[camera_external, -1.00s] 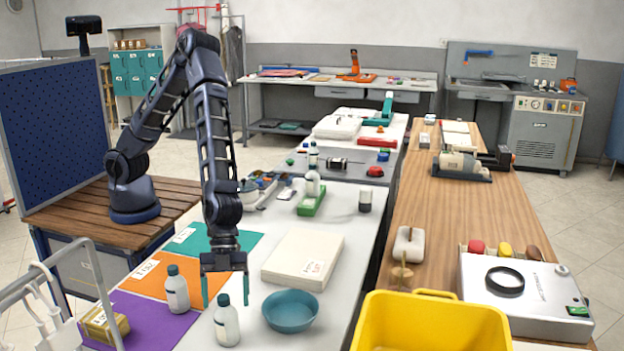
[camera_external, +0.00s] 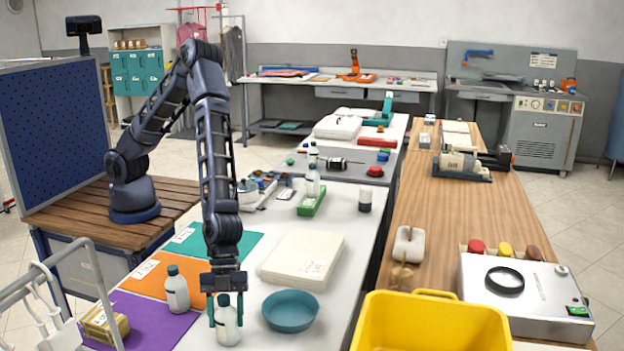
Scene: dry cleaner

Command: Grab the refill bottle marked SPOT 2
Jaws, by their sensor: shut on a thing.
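A white bottle with a dark cap (camera_external: 228,332) stands upright on the white table near its front edge. My gripper (camera_external: 226,318) has come down over it from above, with one finger on each side, and is shut on it. A similar bottle (camera_external: 177,293) stands to the left, by the orange and purple mats. Another white bottle (camera_external: 312,182) stands farther back in a green tray (camera_external: 312,204). I cannot read a SPOT 2 marking on any bottle.
A teal bowl (camera_external: 290,312) stands just right of the held bottle. A white box (camera_external: 302,257) lies behind the bowl. A yellow bin (camera_external: 430,325) is at the front right. The purple mat (camera_external: 150,322) is left of my gripper.

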